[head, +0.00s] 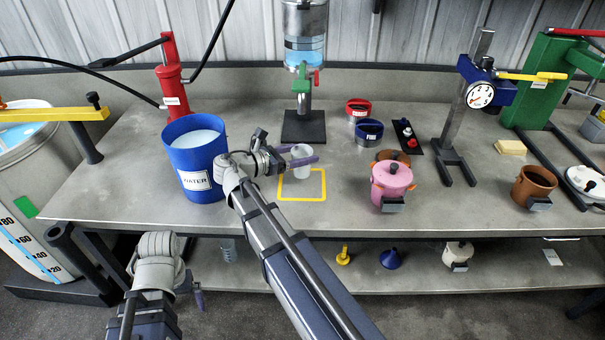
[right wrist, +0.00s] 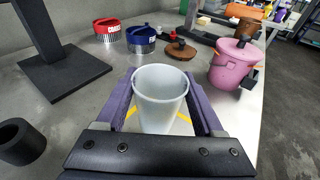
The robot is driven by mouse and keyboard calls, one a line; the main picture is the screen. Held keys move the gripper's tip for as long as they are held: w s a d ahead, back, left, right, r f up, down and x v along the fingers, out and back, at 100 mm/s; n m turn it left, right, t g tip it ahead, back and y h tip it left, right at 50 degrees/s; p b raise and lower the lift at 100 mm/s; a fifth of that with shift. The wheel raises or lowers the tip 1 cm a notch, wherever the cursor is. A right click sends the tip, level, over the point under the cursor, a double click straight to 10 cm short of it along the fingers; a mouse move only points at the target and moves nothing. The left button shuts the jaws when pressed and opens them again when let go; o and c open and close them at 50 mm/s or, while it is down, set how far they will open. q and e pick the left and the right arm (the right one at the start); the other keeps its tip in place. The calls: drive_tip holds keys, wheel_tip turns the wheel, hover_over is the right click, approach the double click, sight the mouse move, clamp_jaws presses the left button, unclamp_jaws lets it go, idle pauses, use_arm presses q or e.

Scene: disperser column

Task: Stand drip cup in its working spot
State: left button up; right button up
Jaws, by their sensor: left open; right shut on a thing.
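The drip cup is a small translucent white cup (head: 303,168). It also shows upright in the right wrist view (right wrist: 160,100). My right gripper (head: 303,154) is shut on it, with a purple finger on each side. In the head view the cup appears at the back edge of a yellow square outline (head: 302,199) on the bench; I cannot tell whether its bottom touches the surface. The disperser column (head: 305,22) holds blue liquid, with a red-handled tap above a black base (head: 303,127) behind the cup. My left gripper (head: 194,290) is open and empty, low in front of the bench.
A blue water bucket (head: 196,160) stands left of my right gripper. Red (head: 358,108) and blue (head: 369,131) labelled cups and a pink pot (head: 391,184) stand to the right. A dark ring-shaped object (right wrist: 20,141) lies left of the cup in the right wrist view.

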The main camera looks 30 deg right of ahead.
drive_tip(key=shift+f, duration=0.1)
wheel_tip(320, 180, down, 4)
drive_tip(key=b, duration=0.3)
drive_tip(key=shift+b, duration=0.3)
drive_tip(key=o, duration=1.3)
drive_tip(key=shift+r, duration=0.35)
drive_tip(key=a+r+p, duration=0.2)
drive_tip(key=a, duration=0.9)
drive_tip(key=shift+s+a, duration=0.25)
drive_tip(key=shift+a, duration=0.15)
